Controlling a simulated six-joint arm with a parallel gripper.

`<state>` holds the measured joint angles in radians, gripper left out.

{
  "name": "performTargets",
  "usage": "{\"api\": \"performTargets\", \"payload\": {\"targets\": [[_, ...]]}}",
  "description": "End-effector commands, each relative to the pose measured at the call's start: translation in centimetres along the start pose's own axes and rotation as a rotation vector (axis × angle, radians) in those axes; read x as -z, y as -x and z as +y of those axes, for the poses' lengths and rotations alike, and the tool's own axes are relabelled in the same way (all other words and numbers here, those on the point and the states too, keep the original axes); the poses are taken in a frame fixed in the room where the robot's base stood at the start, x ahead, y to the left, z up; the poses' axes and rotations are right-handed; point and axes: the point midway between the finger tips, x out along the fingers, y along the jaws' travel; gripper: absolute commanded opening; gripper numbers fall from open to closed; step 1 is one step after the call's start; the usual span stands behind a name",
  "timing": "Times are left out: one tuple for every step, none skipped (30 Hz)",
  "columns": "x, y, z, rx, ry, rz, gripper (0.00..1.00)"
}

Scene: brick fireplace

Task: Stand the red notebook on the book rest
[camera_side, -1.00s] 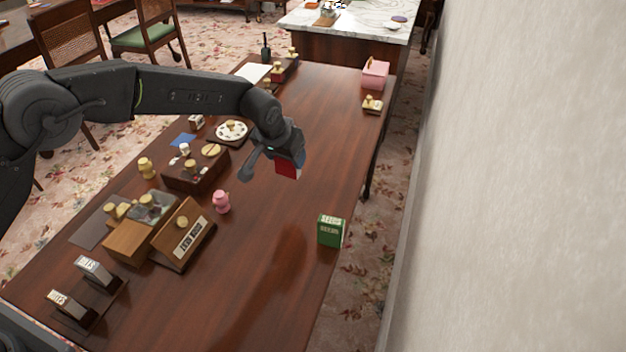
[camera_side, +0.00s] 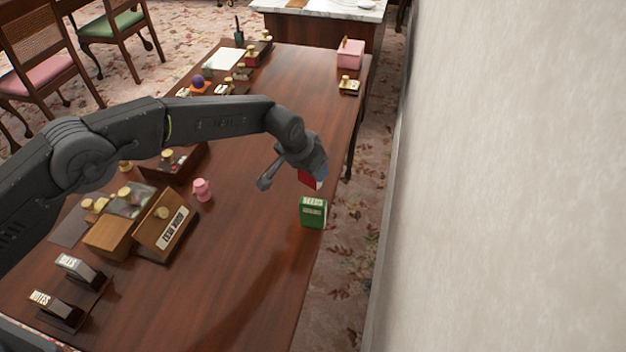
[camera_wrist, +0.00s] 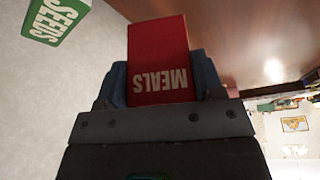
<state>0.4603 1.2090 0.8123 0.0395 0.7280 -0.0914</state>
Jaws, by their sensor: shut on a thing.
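The red notebook (camera_wrist: 158,45), lettered MEALS, is held between the two fingers of my gripper (camera_wrist: 162,78) in the wrist view. In the side view only a small red part of the notebook (camera_side: 308,179) shows below my gripper (camera_side: 314,176). It is off the table, near the green seeds box and toward the table's right edge. The wooden book rest (camera_side: 156,222), with a BOOK REST label on its sloping front, stands at the left of the table, well apart from my gripper. A small round yellowish thing shows on it.
The green seeds box (camera_side: 313,212) stands just below my gripper in the picture; it also shows in the wrist view (camera_wrist: 56,18). A pink pot (camera_side: 202,190) is beside the book rest. Two labelled blocks (camera_side: 78,270) (camera_side: 55,306) are front left. The middle foreground is bare.

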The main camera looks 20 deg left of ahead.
Motion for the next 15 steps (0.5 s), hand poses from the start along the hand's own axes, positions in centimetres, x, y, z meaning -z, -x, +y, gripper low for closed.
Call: {"api": "performTargets", "payload": {"targets": [[0.1,-0.4,0.5,0.0,0.0,0.001,0.37],[0.1,-0.5,0.7,0.0,0.0,0.001,0.37],[0.1,-0.6,0.9,0.0,0.0,0.002,0.37],[0.2,-0.7,1.0,0.0,0.0,0.002,0.37],[0.1,-0.8,1.0,0.001,0.0,0.002,0.37],[0.1,-0.9,1.1,0.001,0.0,0.0,0.37],[0.0,-1.1,1.1,0.001,0.001,0.0,0.37],[-0.1,-1.3,1.1,0.001,0.001,-0.001,0.37],[-0.3,-1.7,1.1,0.001,0.001,-0.002,0.37],[-0.5,-2.1,1.0,0.001,0.001,-0.002,0.37],[-0.7,-2.5,1.0,0.001,0.001,-0.003,0.37],[-0.9,-3.1,1.0,0.001,0.001,-0.002,0.37],[-1.0,-3.5,1.0,0.001,0.001,-0.001,0.37],[-1.2,-3.9,1.0,0.001,0.001,-0.001,0.37],[-1.4,-4.3,1.0,0.001,0.001,-0.001,0.37]]}}
